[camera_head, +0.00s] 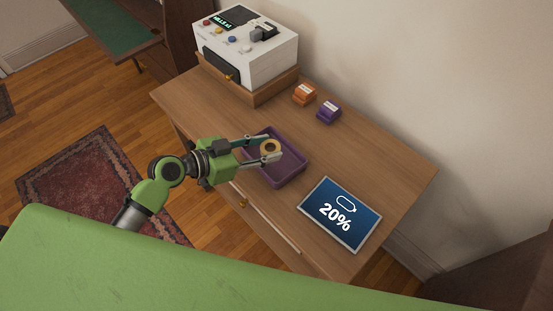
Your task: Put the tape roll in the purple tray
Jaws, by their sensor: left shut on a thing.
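The tape roll (270,148) is a small tan ring with a dark centre. My left gripper (268,150) comes in from the left and is shut on the tape roll, one finger on each side of it. The purple tray (292,174) is a shallow rectangular tray on the wooden table. The gripper and the tape roll are over the tray in this view; their height above it is hard to tell. The gripper hides part of the tray's left side. My right gripper is not in view.
The wooden table (385,160) also holds a white machine (265,62) on a wooden base, an orange block (304,94), a purple block (328,112) and a tablet reading 20% (340,214). A wall stands behind. The table's right end is clear.

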